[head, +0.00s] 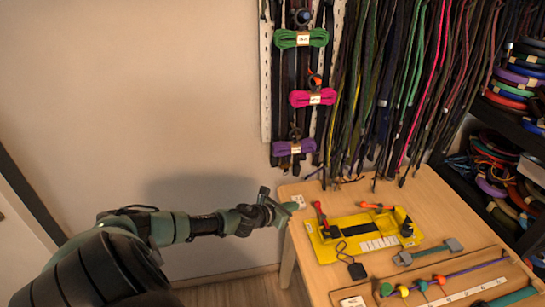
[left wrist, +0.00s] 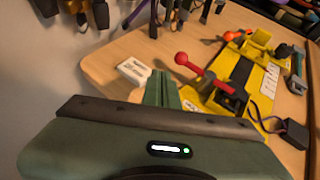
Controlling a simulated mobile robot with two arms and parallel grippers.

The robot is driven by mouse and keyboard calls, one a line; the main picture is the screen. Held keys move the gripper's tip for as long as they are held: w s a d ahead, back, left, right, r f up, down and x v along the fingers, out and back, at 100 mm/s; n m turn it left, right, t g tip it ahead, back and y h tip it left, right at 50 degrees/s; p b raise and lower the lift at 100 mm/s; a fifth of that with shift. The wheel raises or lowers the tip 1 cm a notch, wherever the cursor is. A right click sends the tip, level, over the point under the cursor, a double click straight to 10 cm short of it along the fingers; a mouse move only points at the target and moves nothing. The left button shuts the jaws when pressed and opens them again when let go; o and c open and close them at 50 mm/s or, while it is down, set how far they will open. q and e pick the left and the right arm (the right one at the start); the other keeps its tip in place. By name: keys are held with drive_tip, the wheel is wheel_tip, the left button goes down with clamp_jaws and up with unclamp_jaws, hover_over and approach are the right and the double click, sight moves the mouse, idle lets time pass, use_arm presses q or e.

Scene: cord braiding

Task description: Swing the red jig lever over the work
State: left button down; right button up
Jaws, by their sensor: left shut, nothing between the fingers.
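The red jig lever (head: 319,214) stands at the left end of the yellow jig (head: 345,247) on the wooden table. In the left wrist view the lever (left wrist: 200,72) has a round red knob and slants down to a dark pivot on the jig (left wrist: 252,76). My left gripper (head: 291,207) is over the table's back left corner, left of the lever and apart from it. In the left wrist view its green fingers (left wrist: 161,88) are together and empty, with the knob just right of their tips. My right gripper is not in view.
An orange-ended piece (head: 377,206) lies at the jig's back edge. A small white block (left wrist: 134,71) sits near the table corner. A dark corded block (head: 357,270), a grey tool (head: 428,251) and a tray (head: 466,286) are nearby. Cords (head: 400,80) hang behind.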

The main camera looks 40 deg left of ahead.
use_arm(q)
drive_tip(key=shift+s+a+r+b, duration=0.65)
drive_tip(key=shift+s+a+r, duration=0.8)
drive_tip(key=shift+s, duration=1.55)
drive_tip(key=s+a+f+n+g+y, duration=0.1)
drive_tip(key=s+f+n, duration=0.2)
drive_tip(key=f+n, duration=0.3)
drive_tip(key=s+a+f+n+g+y, duration=0.1)
drive_tip(key=s+a+f+n, duration=0.2)
drive_tip(key=f, duration=0.5)
drive_tip(key=s+d+f+n+g, duration=0.45)
drive_tip(key=s+f+n, duration=0.7)
drive_tip(key=f, duration=0.35)
drive_tip(key=s+d+f+n+g, duration=0.1)
drive_tip(key=s+d+f+n, duration=0.3)
drive_tip(key=s+d, duration=0.3)
drive_tip(key=s+d+f+n+g+h, duration=0.1)
drive_tip(key=s+d+f+n, duration=0.3)
drive_tip(key=s+d, duration=0.4)
drive_tip(key=s+d+f+n+g+h, duration=0.1)
drive_tip(key=s+d+f+n+g, duration=0.2)
drive_tip(key=s+d+f+n, duration=0.2)
drive_tip(key=s+d+f, duration=0.1)
drive_tip(key=s+d, duration=0.2)
drive_tip(key=s, duration=0.3)
drive_tip(key=shift+d+f, duration=0.25)
drive_tip(key=shift+f, duration=0.1)
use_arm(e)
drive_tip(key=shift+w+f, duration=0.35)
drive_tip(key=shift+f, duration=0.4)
